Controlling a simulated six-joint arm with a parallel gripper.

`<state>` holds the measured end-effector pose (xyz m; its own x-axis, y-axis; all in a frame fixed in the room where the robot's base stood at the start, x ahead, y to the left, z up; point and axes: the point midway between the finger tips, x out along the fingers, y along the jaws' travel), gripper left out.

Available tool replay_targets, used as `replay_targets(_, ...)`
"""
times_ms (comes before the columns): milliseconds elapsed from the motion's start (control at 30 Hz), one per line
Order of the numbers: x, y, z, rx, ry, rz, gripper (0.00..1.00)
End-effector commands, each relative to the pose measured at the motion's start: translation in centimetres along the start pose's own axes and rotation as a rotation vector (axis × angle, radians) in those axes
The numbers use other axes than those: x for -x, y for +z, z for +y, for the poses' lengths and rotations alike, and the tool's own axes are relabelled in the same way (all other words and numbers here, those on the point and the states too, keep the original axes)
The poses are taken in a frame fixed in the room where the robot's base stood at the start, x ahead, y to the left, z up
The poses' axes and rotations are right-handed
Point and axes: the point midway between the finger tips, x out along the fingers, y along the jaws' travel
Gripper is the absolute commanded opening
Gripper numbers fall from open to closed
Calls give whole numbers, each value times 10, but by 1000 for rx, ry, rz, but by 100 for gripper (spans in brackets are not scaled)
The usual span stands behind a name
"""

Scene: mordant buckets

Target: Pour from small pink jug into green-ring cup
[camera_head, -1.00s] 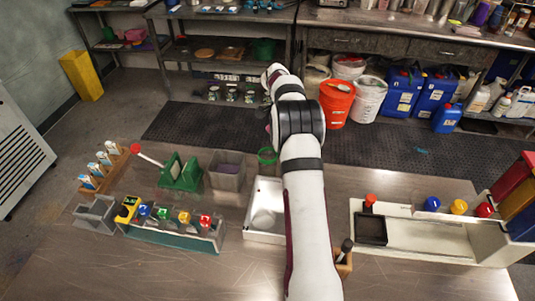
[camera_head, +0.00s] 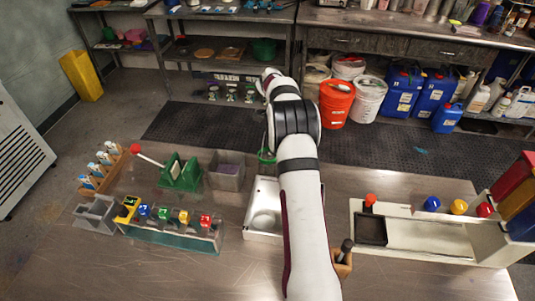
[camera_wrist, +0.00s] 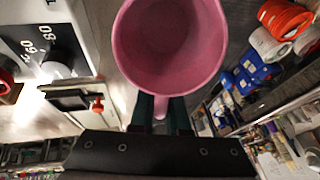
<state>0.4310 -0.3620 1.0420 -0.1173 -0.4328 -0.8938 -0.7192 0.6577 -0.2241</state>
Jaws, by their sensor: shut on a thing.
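The small pink jug (camera_wrist: 172,50) fills the upper middle of the wrist view, with its open mouth facing the camera. Its inside looks plain pink, and I cannot tell whether it holds anything. My gripper (camera_wrist: 161,112) is shut on the jug's handle, with a dark green finger on each side. In the head view my own arm hides the gripper and the jug. A green-ring cup (camera_head: 266,157) shows only as a bit of green rim just left of my arm, at the table's far side; the rest is hidden.
A white tray (camera_head: 262,234) with a round pale patch lies left of my arm. A grey bin (camera_head: 226,172), a green stand (camera_head: 181,174) and a rack of coloured blocks (camera_head: 172,240) stand further left. A white station (camera_head: 430,257) with coloured knobs is at right.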

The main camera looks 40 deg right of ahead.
Motion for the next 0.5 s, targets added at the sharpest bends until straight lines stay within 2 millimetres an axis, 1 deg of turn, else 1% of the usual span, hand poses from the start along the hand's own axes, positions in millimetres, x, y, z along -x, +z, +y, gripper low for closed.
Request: replay_targets(500, -1, 0, 0, 2, -20, 29, 0)
